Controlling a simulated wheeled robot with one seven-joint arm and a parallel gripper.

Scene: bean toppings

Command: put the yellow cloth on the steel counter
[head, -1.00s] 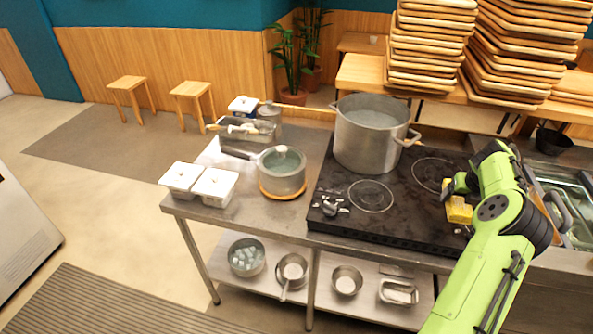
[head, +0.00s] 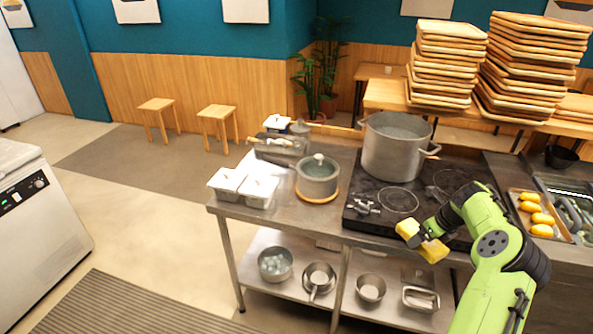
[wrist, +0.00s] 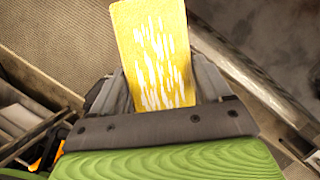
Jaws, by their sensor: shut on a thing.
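My gripper (head: 420,240) is shut on the yellow cloth (head: 434,250), at the front edge of the black stove top. In the wrist view the yellow cloth (wrist: 155,50) is a flat piece with white streaks, gripped between the two dark fingers and sticking out past them. Its lower end is hidden by the gripper. The steel counter (head: 300,213) runs left of and around the stove, with a bare strip along its front left of the stove.
A lidded pot (head: 318,178) on an orange ring and white containers (head: 243,188) occupy the counter's left part. A large pot (head: 394,148) stands on the stove (head: 400,205). A tray of yellow items (head: 537,215) lies at the right. Pans sit on the lower shelf.

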